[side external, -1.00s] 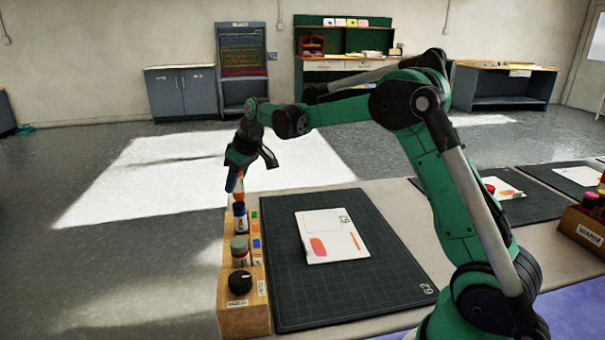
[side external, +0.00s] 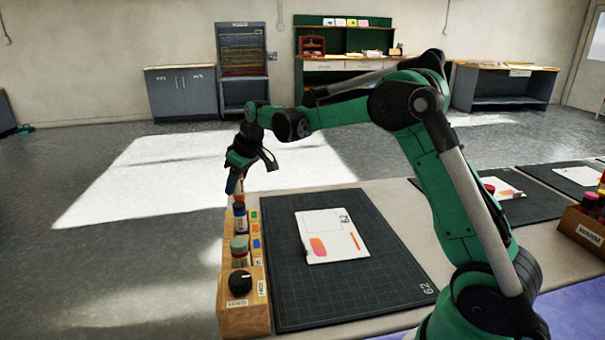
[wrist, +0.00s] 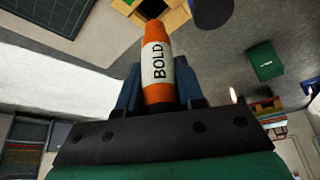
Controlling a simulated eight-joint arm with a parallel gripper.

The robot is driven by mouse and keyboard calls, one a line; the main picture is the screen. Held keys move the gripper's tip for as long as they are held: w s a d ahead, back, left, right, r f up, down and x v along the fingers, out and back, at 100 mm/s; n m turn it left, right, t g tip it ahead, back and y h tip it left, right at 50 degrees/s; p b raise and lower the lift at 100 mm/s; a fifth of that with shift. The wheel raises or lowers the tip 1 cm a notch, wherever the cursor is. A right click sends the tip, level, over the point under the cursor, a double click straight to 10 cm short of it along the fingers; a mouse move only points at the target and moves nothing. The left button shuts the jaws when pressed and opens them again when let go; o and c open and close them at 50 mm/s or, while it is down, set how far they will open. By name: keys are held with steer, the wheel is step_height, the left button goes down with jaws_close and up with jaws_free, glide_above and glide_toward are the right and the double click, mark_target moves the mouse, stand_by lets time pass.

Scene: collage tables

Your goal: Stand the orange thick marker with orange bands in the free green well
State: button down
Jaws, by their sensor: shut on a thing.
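The orange marker (wrist: 158,70) has a white band reading BOLD. My gripper (wrist: 158,98) is shut on it, and the marker points out from between the fingers in the wrist view. In the side view my gripper (side external: 236,178) holds the marker roughly upright at the far end of the wooden rack (side external: 245,318). The marker's lower end is close behind a dark blue bottle (side external: 240,220), and I cannot tell whether it touches the rack.
A green-capped jar (side external: 239,246) and a black-topped one (side external: 240,283) stand nearer in the rack. A dark cutting mat (side external: 385,285) with a white card (side external: 318,222) lies to the right. Another rack (side external: 583,228) stands at the far right.

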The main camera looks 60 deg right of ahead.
mark_target(240, 200)
steer(key=shift+f, duration=1)
steer(key=shift+f, duration=0.4)
steer(key=shift+f, duration=0.25)
steer(key=shift+f, duration=0.2)
stand_by(0.3)
steer(key=shift+f, duration=0.3)
steer(key=shift+f, duration=0.5)
stand_by(0.3)
steer(key=shift+c, duration=2.4)
jaws_free()
